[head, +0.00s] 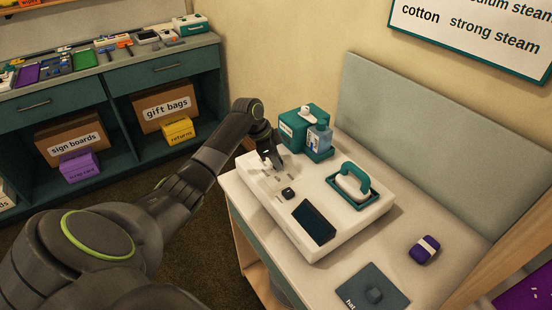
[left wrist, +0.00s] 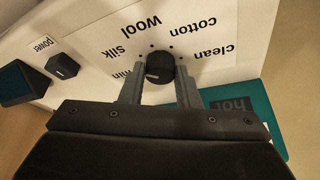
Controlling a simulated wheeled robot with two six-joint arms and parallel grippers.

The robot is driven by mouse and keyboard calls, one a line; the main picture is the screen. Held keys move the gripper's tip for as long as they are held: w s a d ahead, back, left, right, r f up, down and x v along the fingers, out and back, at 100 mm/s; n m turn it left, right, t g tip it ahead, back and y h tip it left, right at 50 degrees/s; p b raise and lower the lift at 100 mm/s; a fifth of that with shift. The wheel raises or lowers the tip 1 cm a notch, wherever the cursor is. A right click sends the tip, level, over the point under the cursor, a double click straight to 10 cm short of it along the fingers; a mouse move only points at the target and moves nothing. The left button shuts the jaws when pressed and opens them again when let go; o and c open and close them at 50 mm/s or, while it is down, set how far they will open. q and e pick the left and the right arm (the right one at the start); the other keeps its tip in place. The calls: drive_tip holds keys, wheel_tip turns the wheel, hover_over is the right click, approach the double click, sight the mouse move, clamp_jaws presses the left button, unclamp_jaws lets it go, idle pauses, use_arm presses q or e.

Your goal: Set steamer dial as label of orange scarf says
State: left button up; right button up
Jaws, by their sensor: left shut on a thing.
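The white steamer (head: 345,225) stands on the bench in the head view. My left gripper (head: 271,163) is at its far left corner. In the left wrist view, the black dial (left wrist: 159,69) sits between the fingertips of my left gripper (left wrist: 160,85), shut on it. Printed words circle the dial: one partly hidden word ending in "min", "Silk", "wool", "cotton" and "clean". I cannot tell which word the dial points to. No orange scarf or its label is in view. My right gripper is not in view.
A black power knob (left wrist: 62,66) is beside the dial. A teal iron-like handpiece (head: 357,184) rests on the steamer; a teal tank (head: 297,127) stands behind. A purple bundle (head: 425,248) and dark mat (head: 388,278) lie at right. A wall sign (head: 480,32) reads "cotton strong steam".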

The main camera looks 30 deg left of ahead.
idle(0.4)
use_arm(q)
drive_tip(key=o, duration=1)
drive_tip(key=b+v, duration=0.2)
drive_tip(key=v, duration=1.5)
drive_tip(key=shift+r, duration=0.25)
drive_tip(key=shift+f, duration=0.15)
